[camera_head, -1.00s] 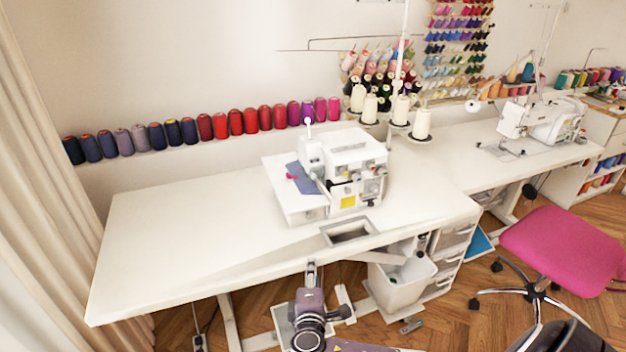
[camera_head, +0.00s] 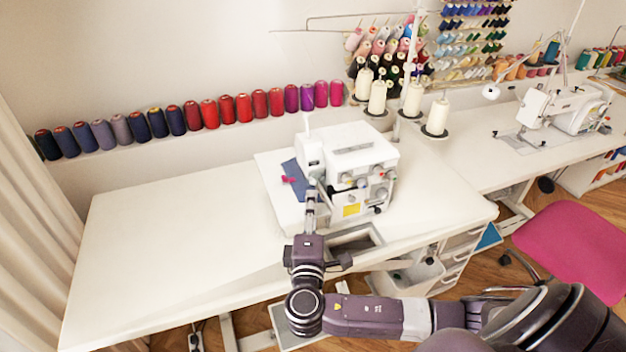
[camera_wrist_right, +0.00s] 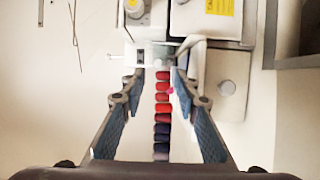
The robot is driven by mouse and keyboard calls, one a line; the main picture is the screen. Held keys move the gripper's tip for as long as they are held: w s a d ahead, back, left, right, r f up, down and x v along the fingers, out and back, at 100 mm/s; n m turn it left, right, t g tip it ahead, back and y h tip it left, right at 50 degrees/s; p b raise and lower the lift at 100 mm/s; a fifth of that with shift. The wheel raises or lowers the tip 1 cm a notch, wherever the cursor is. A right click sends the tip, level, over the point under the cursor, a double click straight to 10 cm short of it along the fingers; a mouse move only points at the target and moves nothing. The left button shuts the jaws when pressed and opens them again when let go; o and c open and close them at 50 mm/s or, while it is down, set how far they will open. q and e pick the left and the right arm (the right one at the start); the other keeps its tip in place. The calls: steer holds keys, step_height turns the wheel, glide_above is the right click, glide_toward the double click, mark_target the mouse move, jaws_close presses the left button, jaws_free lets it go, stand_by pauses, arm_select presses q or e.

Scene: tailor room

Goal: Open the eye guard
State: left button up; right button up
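The white overlock sewing machine (camera_head: 348,160) stands on the white table, with blue fabric (camera_head: 296,180) at its left side. My right gripper (camera_head: 311,194) is at the machine's front left, near the needle area. In the right wrist view the right gripper (camera_wrist_right: 159,74) is open, its two fingers apart with nothing held between them. The machine's white needle-side part (camera_wrist_right: 148,56) lies just beyond the fingertips. I cannot clearly tell the eye guard from the other white parts there, nor whether the fingers touch it. My left gripper is not in view.
The white table (camera_head: 180,230) is clear to the left. A rectangular cutout (camera_head: 357,243) lies in front of the machine. Thread spools (camera_head: 225,108) line the wall behind. A pink chair (camera_head: 570,240) stands at the right.

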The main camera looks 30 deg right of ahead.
mark_target(313, 183)
steer(key=x, duration=0.1)
steer(key=p+x, duration=0.1)
steer(key=x, duration=0.1)
steer(key=shift+w+d+r, duration=0.2)
steer(key=shift+r, duration=0.15)
steer(key=shift+f+x, duration=0.2)
steer(key=shift+x, duration=0.95)
steer(key=shift+w+d, duration=0.2)
steer(key=shift+w, duration=0.15)
jaws_close()
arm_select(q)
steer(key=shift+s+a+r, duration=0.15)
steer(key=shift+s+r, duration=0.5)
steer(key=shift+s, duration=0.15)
arm_select(e)
steer(key=shift+f, duration=0.1)
